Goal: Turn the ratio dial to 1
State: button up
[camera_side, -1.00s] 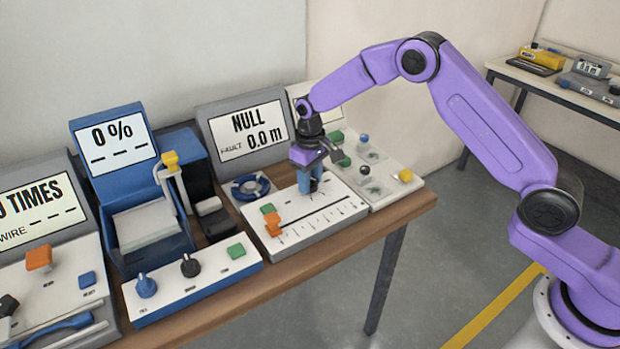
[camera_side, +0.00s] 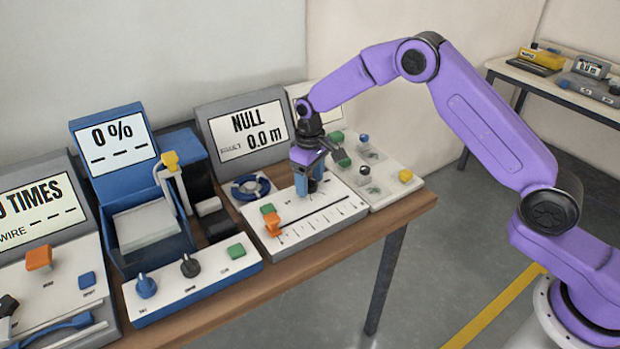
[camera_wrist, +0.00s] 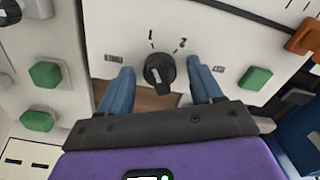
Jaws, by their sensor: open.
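A black round dial (camera_wrist: 160,72) with a pale mark sits on a white panel in the wrist view. The figures 1 and 2 are printed beyond it, 1 to the upper left and 2 to the upper right. I cannot read firmly where its mark points. My gripper (camera_wrist: 162,84) is open, with one blue finger on each side of the dial and visible gaps between. In the side view my gripper (camera_side: 309,190) is low over the white panel below the NULL 0.0 m screen (camera_side: 249,134). The dial is hidden there behind the fingers.
An orange slider (camera_side: 271,225) and a green button (camera_wrist: 255,78) are on the same panel. A blue ring (camera_side: 250,187) lies behind it. A panel with several knobs (camera_side: 363,170) adjoins on the right. The blue 0 % machine (camera_side: 150,222) stands to the left.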

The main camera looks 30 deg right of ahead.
aim_at(310, 178)
notch_tip(310, 178, up, 18)
jog(key=shift+f, duration=0.25)
dwell(0.3)
dwell(0.3)
jog(key=s+a+r+n, duration=0.15)
jog(key=s+n, duration=0.25)
jog(key=s, duration=1.6)
jog(key=s+d+f+n, duration=0.2)
jog(key=s+d, duration=0.3)
jog(key=s, duration=0.5)
jog(key=s+d+f+n, duration=0.1)
jog(key=s+d, duration=0.5)
jog(key=s, duration=0.5)
jog(key=shift+s+f+n, duration=0.3)
jog(key=shift+f+n, duration=0.1)
jog(key=shift+d, duration=0.1)
